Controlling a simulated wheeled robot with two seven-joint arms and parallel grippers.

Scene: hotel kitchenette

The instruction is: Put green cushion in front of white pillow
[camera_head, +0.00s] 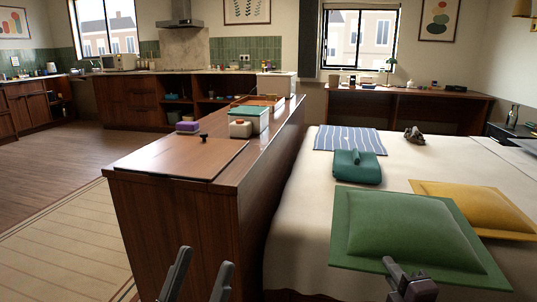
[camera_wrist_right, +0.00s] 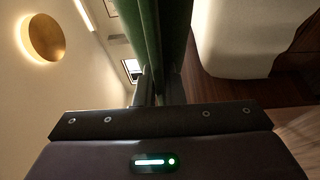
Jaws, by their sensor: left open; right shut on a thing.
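The green cushion (camera_head: 408,232) is at the near part of the bed, a square with a raised middle and a flat border. It also shows as a dark green strip in the right wrist view (camera_wrist_right: 160,35). My right gripper (camera_head: 392,270) is shut on its near border. I cannot tell whether the cushion is lifted off the bed. My left gripper (camera_head: 197,275) is open and empty, in front of the wooden counter and left of the bed. I cannot make out a white pillow for sure in either view.
The bed (camera_head: 312,210) has a pale cover. On it are a yellow cushion (camera_head: 470,205) right of the green one, a teal bag-like object (camera_head: 357,168), a striped cloth (camera_head: 350,139) and a small dark object (camera_head: 414,135). A long wooden counter (camera_head: 190,210) stands left of the bed.

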